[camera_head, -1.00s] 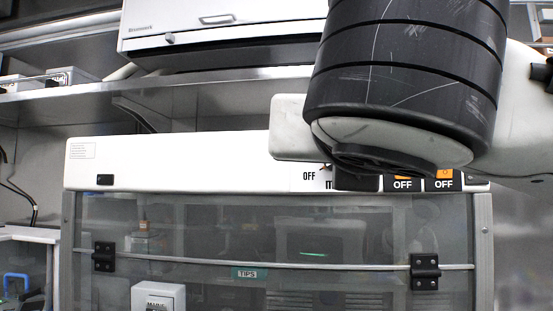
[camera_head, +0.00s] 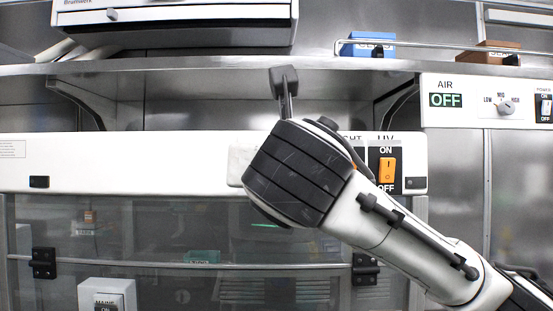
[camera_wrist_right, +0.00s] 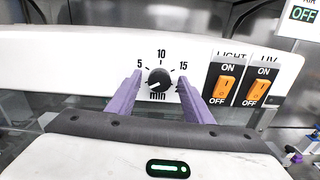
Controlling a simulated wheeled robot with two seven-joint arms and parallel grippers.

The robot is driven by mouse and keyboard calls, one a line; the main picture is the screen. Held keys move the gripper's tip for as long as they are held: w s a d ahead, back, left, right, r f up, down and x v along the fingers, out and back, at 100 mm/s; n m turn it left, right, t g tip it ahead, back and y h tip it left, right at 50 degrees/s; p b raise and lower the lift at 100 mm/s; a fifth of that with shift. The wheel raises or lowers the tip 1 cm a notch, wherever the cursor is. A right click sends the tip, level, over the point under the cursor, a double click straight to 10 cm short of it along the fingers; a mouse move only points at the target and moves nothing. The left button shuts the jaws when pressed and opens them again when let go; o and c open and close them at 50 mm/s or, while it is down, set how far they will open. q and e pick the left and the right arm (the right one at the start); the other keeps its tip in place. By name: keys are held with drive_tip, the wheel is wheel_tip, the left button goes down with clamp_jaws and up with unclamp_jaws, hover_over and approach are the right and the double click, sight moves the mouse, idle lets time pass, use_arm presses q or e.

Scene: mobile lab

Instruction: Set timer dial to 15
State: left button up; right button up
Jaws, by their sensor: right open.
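The timer dial (camera_wrist_right: 158,79) is a round black knob on the white front panel of the cabinet, marked 5, 10, 15 and "min". Its white mark appears to point to the lower left, away from the 15. My right gripper (camera_wrist_right: 159,82) is open, with one purple finger on each side of the dial. I cannot tell whether the fingers touch it. In the head view my right arm covers the dial and my fingers are hidden. My left gripper is not in view.
Orange LIGHT (camera_wrist_right: 225,88) and UV (camera_wrist_right: 258,92) switches sit right of the dial; UV also shows in the head view (camera_head: 387,170). A metal shelf (camera_head: 220,66) runs above the cabinet. An AIR panel (camera_head: 470,88) is at upper right. A glass sash (camera_head: 150,235) is below.

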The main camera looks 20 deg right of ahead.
drive_tip(key=shift+w, duration=0.2)
drive_tip(key=shift+c, duration=0.4)
drive_tip(key=c, duration=1)
